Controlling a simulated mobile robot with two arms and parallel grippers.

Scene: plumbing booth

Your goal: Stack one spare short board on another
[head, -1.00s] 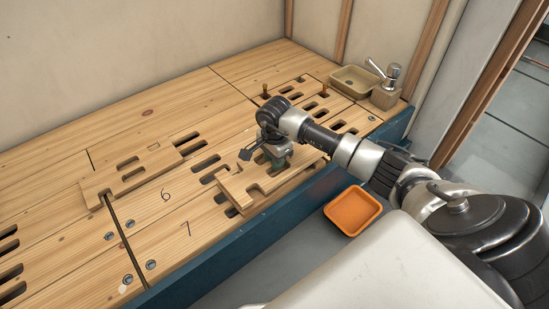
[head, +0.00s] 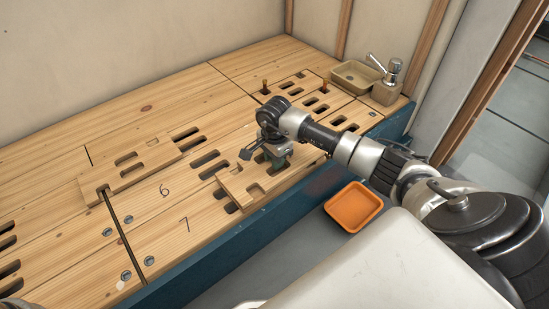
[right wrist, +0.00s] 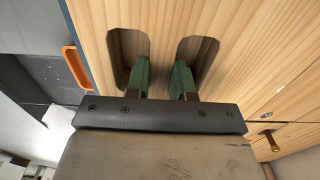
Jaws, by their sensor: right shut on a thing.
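One short board (head: 118,181) of pale wood with slots and a notched end lies on the slotted bench top at the left in the head view. A second slotted short board (head: 240,182) is near the bench's front edge, under my right gripper (head: 276,160). In the right wrist view, the green fingers of the right gripper (right wrist: 162,80) stand in two slots of this board (right wrist: 165,25), shut on the strip between them. Whether the board rests on the bench or hangs slightly above it, I cannot tell. My arm hides its right part. My left gripper is not in view.
An orange tray (head: 353,208) stands below the bench's blue front edge (head: 225,248). A beige basin (head: 355,77) and a soap dispenser (head: 388,85) stand at the back right. Orange-topped pegs (head: 265,86) stand near the back. The bench between the boards is clear.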

